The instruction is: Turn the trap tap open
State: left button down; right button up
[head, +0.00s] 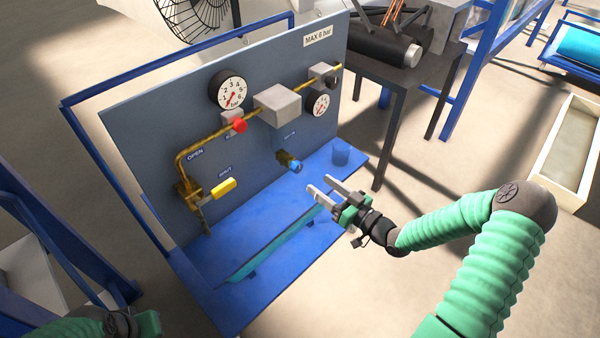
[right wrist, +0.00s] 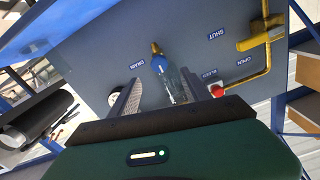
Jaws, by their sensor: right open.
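The trap tap, brass with a blue handle (head: 295,166), sticks out low on the grey panel near a DRAIN label. It also shows in the right wrist view (right wrist: 159,65), where that view is turned about. A clear bowl (right wrist: 174,88) shows beside the blue part there. My right gripper (head: 322,186) is open and empty, a little right of and below the tap in the head view, apart from it. In the right wrist view the tap lies between the fingertip directions, beyond them. Part of my left arm shows at the bottom left; its fingers are out of view.
A yellow-handled valve (head: 223,190) on brass pipe sits at left, with OPEN and SHUT labels. A red knob (head: 240,125), two gauges and a grey box (head: 277,105) are above.

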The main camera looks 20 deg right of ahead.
aim_at(300, 168)
jog(key=b+x, duration=0.1)
jog(key=x, duration=0.7)
jog(key=shift+w+f, duration=0.15)
jog(key=shift+w, duration=0.3)
jog(key=shift+w+a, duration=0.2)
jog(key=shift+w, duration=0.05)
jog(key=shift+c, duration=0.2)
jog(key=shift+d, duration=0.1)
grip_shut()
